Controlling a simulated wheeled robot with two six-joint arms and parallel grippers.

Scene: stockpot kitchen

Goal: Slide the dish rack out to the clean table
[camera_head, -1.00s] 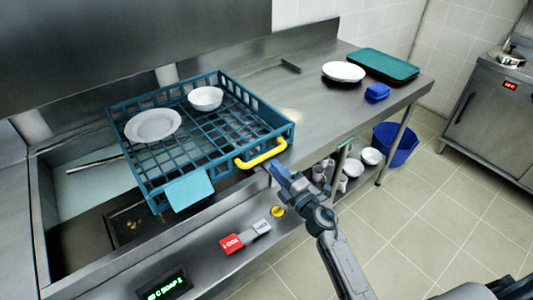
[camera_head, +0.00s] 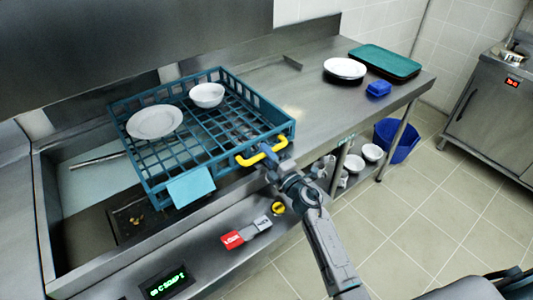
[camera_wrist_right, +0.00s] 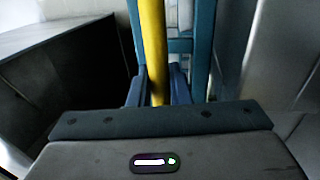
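The teal dish rack (camera_head: 222,160) rests over the sink. It holds a white plate (camera_head: 155,122) and a white bowl (camera_head: 206,95). A yellow handle (camera_head: 281,143) is on its right-hand front side. My right gripper (camera_head: 258,146) is at this handle, its arm reaching from the lower right and covering the handle's middle. In the right wrist view the yellow handle (camera_wrist_right: 153,45) runs between the two fingers (camera_wrist_right: 158,88). A narrow gap seems to show beside the bar, so the fingers look open around it. My left gripper is out of view.
The steel table (camera_head: 310,105) right of the rack has bare room. A blue bin (camera_head: 398,141) is on the floor. A light-blue cloth (camera_head: 190,187) hangs on the rack's front.

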